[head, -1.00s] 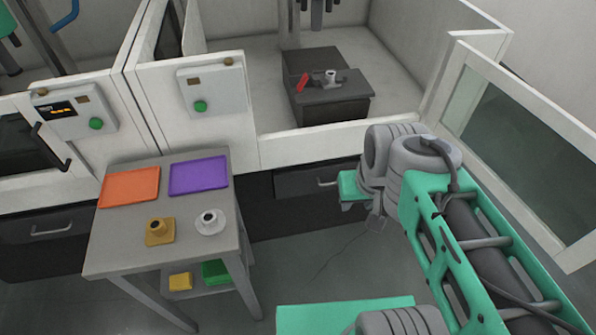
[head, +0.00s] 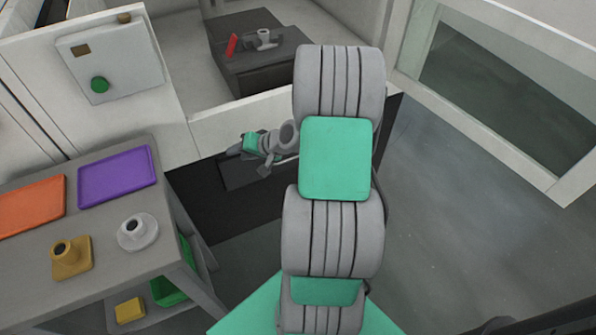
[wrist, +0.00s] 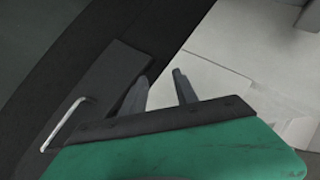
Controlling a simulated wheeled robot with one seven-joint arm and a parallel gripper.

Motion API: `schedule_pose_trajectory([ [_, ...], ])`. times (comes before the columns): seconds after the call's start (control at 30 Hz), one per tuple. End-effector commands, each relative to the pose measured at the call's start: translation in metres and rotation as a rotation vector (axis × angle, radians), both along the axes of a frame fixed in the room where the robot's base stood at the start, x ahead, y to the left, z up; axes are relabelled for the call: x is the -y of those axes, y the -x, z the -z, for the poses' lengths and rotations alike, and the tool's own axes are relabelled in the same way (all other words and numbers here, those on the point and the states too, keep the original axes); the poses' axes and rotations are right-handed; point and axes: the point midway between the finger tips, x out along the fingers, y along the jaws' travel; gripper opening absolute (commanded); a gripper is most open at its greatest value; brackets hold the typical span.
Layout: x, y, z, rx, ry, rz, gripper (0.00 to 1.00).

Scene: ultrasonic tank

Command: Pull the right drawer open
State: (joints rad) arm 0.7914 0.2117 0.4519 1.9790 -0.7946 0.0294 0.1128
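The right drawer (head: 238,174) is a dark grey front set in the black base below the white machine enclosure. It looks shut. In the wrist view the drawer front (wrist: 105,90) lies at the left, with its pale bar handle (wrist: 62,124) near the lower left. My gripper (head: 232,151) is in front of the drawer's upper edge in the head view and partly hides it. In the wrist view my gripper (wrist: 160,78) has its two fingers apart with nothing between them. The handle is to the left of the fingers and not between them.
A grey table (head: 112,263) stands at the left with an orange tray (head: 30,207), a purple tray (head: 116,176) and two flanged parts. Inside the enclosure a dark block carries a red item. An open glazed door (head: 500,100) is at the right. The floor at right is clear.

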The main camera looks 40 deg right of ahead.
Motion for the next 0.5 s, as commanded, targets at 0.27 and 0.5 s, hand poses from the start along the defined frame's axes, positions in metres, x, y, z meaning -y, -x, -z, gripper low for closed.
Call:
schedule_pose_trajectory([
  [0.27, 0.183, 0.062, 0.160, 0.392, -0.454, 0.740, 0.35],
  [0.5, 0.212, 0.069, 0.171, 0.461, -0.509, 0.856, 0.35],
])
